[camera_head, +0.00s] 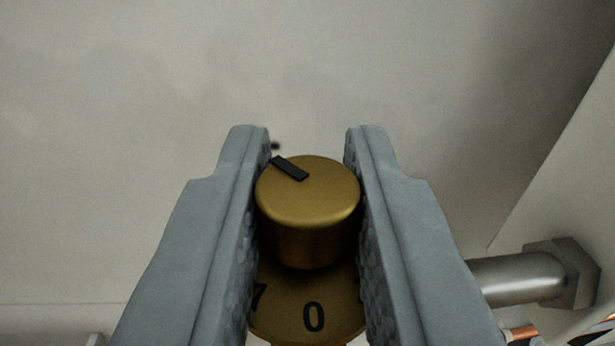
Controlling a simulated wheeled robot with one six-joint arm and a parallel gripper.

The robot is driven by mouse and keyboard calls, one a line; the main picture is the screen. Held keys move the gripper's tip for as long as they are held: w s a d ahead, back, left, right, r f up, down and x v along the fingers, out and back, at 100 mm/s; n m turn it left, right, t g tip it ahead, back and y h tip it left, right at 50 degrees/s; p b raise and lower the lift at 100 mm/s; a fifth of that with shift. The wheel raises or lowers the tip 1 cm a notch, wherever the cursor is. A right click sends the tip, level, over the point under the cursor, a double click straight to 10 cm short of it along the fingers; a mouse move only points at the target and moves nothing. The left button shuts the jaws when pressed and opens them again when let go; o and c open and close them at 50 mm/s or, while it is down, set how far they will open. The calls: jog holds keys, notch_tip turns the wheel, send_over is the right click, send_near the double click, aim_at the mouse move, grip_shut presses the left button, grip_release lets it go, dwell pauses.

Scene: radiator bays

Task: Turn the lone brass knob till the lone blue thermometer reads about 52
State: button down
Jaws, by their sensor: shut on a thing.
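The brass knob (311,209) is a round cap with a black pointer mark on its top face, and the mark points to the upper left. Below it is a brass dial collar (295,309) with a black "0" facing me, a "7" to its left and part of another figure at the right. My gripper (311,165) is shut on the knob, with one grey padded finger on each side of it. The blue thermometer is not in view.
A pale wall (180,90) fills the background. At the right are a metal pipe with a hex nut (565,273) and a pale slanted panel (570,190). Copper-coloured pieces (523,335) show at the lower right edge.

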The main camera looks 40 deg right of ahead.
jog(key=m+g+h, duration=0.3)
jog(key=g+h, duration=0.1)
jog(key=shift+a+m, duration=0.1)
jog(key=shift+m, duration=0.3)
jog(key=shift+m+g+h, duration=0.7)
jog(key=shift+m+g, duration=0.25)
jog(key=shift+g, duration=0.45)
jog(key=shift+m+g+h, duration=0.7)
jog(key=shift+m+g, duration=0.25)
jog(key=shift+g, duration=0.75)
jog(key=c, duration=1.3)
grip_release()
jog(key=v, duration=1.7)
jog(key=shift+a+f, duration=0.15)
